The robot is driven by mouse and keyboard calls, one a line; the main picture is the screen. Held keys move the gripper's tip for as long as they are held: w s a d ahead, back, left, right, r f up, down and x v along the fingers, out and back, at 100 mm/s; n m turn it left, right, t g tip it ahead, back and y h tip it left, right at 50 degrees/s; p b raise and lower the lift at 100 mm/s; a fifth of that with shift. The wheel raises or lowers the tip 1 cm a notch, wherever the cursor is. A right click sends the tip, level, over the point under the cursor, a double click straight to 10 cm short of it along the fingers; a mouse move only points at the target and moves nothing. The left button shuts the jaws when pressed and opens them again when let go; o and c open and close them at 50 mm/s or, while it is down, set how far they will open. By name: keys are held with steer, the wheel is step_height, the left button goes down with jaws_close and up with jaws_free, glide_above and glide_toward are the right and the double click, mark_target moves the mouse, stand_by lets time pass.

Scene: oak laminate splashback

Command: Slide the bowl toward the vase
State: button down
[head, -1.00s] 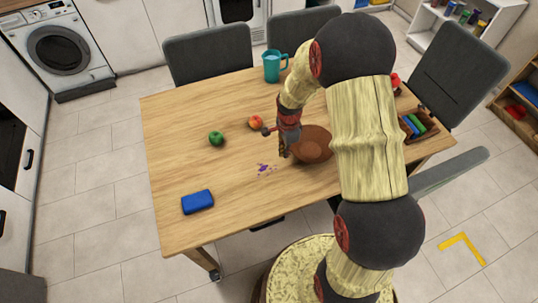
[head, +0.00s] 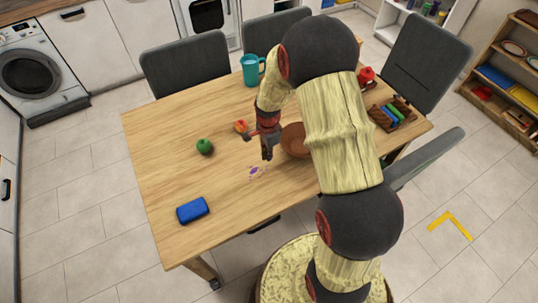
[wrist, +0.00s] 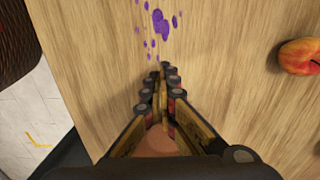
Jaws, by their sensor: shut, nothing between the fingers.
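The brown bowl (head: 293,141) sits on the table near its right side in the head view, partly covered by my arm. My gripper (head: 267,155) is shut and empty, pointing down just left of the bowl; I cannot tell whether they touch. In the wrist view my closed fingertips (wrist: 160,70) meet over bare wood, below a purple stain (wrist: 160,24). I cannot clearly make out a vase; a red object (head: 366,75) behind my arm is partly hidden and too small to identify.
A teal jug (head: 250,70) stands at the back. A wooden rack (head: 390,115) is at the right. The left side has free room.

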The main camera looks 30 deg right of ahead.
step_height(320, 180, up, 10)
steer(key=p, duration=0.2)
steer(key=shift+d, duration=0.2)
steer(key=shift+f, duration=0.1)
steer(key=s+a+r+n+t, duration=0.2)
steer(key=s+r+n, duration=0.4)
steer(key=r, duration=0.3)
steer(key=s+a+r+n+t, duration=0.1)
steer(key=s+a+r+n, duration=0.4)
steer(key=s+r, duration=0.3)
steer(key=s+a+r+n+t, duration=0.2)
steer(key=s+a+r+n, duration=0.1)
steer(key=s+r+n, duration=0.4)
step_height(320, 180, up, 4)
steer(key=shift+s+a+f+t, duration=0.2)
steer(key=shift+s+a+t, duration=0.05)
steer(key=shift+s+t, duration=0.05)
